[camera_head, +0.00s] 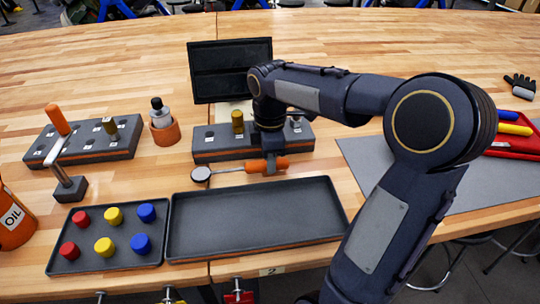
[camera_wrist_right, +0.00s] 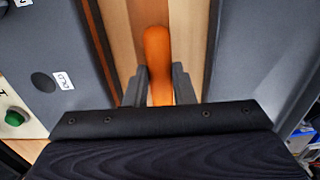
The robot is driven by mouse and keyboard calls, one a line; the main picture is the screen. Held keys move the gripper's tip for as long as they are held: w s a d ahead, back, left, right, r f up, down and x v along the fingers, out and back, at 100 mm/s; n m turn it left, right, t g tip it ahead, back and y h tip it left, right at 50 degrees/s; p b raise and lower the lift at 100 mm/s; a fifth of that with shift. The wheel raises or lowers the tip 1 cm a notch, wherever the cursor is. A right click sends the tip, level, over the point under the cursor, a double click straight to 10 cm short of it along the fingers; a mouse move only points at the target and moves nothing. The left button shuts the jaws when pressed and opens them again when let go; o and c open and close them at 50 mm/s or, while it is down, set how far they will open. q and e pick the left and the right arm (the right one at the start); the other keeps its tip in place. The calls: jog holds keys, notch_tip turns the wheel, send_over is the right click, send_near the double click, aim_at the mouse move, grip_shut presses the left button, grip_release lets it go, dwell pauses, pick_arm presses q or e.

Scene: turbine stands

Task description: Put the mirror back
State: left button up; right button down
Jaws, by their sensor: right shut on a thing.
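The mirror has a small round head (camera_head: 200,174), a thin metal stem and an orange handle (camera_head: 255,164). It lies sideways between the middle grey stand (camera_head: 220,156) and the empty tray, head to the left. My right gripper (camera_head: 271,166) is shut on the orange handle, which also shows between the fingers in the right wrist view (camera_wrist_right: 157,55). I cannot tell if the mirror touches the table. The middle stand holds a brass piece (camera_head: 237,122); my arm hides part of its top. A labelled hole (camera_wrist_right: 42,82) shows in the right wrist view. My left gripper is not in view.
An empty black tray (camera_head: 255,216) lies in front, beside a tray (camera_head: 155,262) of coloured caps. Another grey stand (camera_head: 118,147) with an orange-handled tool (camera_head: 57,119) stands left. An orange cup (camera_head: 165,133) is near it. A black open case (camera_head: 231,70) stands behind.

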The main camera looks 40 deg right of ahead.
jog(key=shift+f, duration=0.55)
jog(key=c, duration=1.1)
grip_release()
jog(key=shift+c, duration=0.2)
jog(key=shift+o, duration=0.7)
notch_tip(320, 180, up, 7)
jog(key=p, duration=0.6)
